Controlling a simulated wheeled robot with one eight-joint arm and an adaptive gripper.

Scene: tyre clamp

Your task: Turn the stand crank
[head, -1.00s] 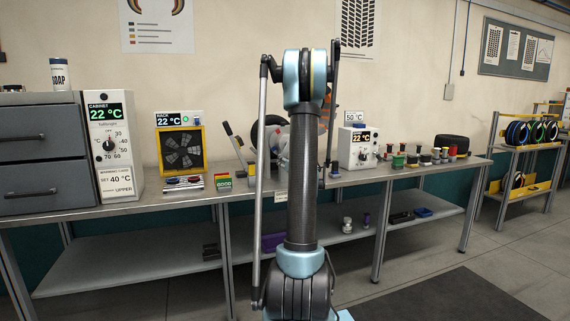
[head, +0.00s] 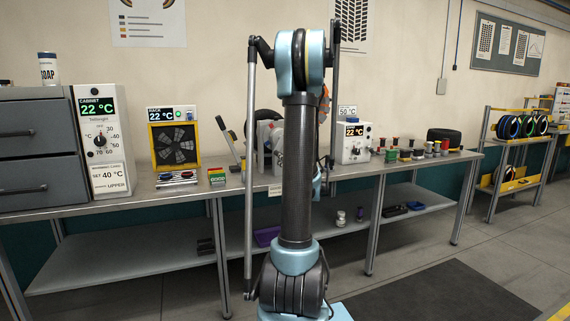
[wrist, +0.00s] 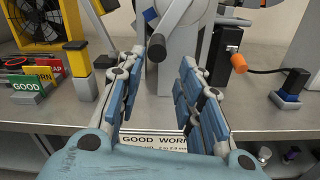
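In the head view my arm hides the gripper and most of the stand.
The bench (head: 240,190) carries a cabinet (head: 102,140), a fan rack (head: 175,145), a white control box (head: 352,143) and several spools. In the wrist view a yellow-banded lever (wrist: 78,55) and GOOD/WORN blocks (wrist: 30,88) are left.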

